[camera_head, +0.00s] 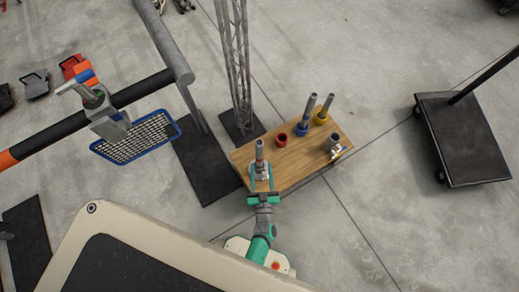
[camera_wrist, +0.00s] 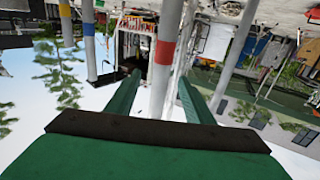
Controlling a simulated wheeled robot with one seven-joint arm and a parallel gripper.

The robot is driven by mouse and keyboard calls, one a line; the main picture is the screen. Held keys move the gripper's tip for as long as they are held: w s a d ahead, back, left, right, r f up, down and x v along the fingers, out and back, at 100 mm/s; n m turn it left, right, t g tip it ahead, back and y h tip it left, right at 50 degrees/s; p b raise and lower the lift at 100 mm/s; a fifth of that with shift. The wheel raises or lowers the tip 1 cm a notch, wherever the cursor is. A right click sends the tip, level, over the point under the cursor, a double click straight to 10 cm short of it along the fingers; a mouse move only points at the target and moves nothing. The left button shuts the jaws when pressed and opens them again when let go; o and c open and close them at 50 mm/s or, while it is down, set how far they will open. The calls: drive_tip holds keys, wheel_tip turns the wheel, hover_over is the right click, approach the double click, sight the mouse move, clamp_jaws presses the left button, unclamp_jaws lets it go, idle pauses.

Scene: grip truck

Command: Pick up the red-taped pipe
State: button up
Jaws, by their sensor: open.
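The red-taped pipe (camera_head: 260,149) stands upright at the near left end of the wooden tabletop, a grey pipe with a red band. My gripper (camera_head: 261,182) is at that end of the table, right by the pipe's lower part. In the wrist view the pipe (camera_wrist: 170,20) shows its red band in line with the gap between my two green fingers (camera_wrist: 160,80). The fingers are open, one on each side of the pipe's line. I cannot tell how deep the pipe sits between them.
On the wooden table (camera_head: 290,165) stand an empty-looking red holder (camera_head: 281,139), a blue-based pipe (camera_head: 306,115), a yellow-based pipe (camera_head: 325,109) and a grey fitting (camera_head: 332,143). A truss tower (camera_head: 236,70) rises behind. A black cart (camera_head: 462,140) stands right; floor between is clear.

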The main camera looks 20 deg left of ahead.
sight(260, 158)
drive_tip(key=x, duration=0.4)
drive_tip(key=shift+w+a, duration=0.15)
drive_tip(key=shift+w, duration=0.2)
drive_tip(key=x, duration=0.6)
drive_tip(key=shift+f, duration=0.4)
drive_tip(key=shift+a, duration=0.15)
drive_tip(key=shift+c, duration=0.3)
clamp_jaws()
drive_tip(key=shift+s+r, duration=0.1)
